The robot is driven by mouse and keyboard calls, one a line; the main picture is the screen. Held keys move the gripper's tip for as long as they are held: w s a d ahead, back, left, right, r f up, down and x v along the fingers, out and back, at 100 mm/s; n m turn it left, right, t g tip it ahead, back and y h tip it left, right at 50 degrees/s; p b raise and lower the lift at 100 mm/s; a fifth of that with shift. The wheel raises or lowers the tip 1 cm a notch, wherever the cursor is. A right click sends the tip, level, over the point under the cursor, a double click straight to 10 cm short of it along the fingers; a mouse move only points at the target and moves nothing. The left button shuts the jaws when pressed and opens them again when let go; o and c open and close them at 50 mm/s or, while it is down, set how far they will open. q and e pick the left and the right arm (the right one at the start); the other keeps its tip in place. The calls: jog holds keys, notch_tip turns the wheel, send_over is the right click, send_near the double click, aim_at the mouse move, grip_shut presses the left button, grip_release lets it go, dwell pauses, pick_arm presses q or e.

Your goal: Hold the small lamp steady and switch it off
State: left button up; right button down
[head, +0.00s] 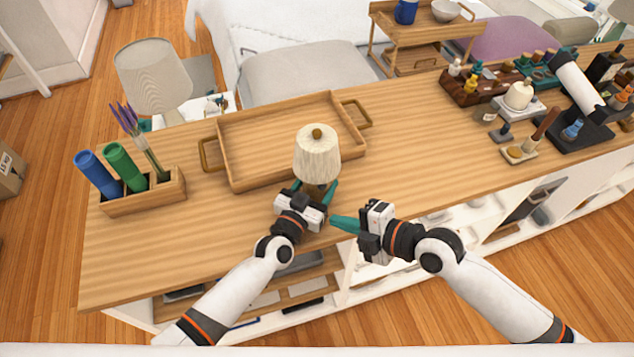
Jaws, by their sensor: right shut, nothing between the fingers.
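The small lamp (317,154), with a cream pleated shade and a brown knob on top, stands upright on the wooden counter in front of the tray. My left gripper (314,187) is at the lamp's lower part, one teal finger on each side below the shade, and appears shut on it. The lamp's base is mostly hidden by the shade and this gripper. My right gripper (334,222) is shut and empty near the counter's front edge, right of my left gripper and apart from the lamp. I cannot make out the lamp's switch.
A wooden tray (230,153) with brass handles lies behind the lamp. A wooden holder (143,198) with blue and green cylinders and lavender stands at the left. Several bottles and a white cylindrical device (575,80) crowd the right. The counter (420,150) right of the lamp is clear.

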pick_arm(q)
jog(key=o, duration=1.3)
jog(key=v, duration=1.2)
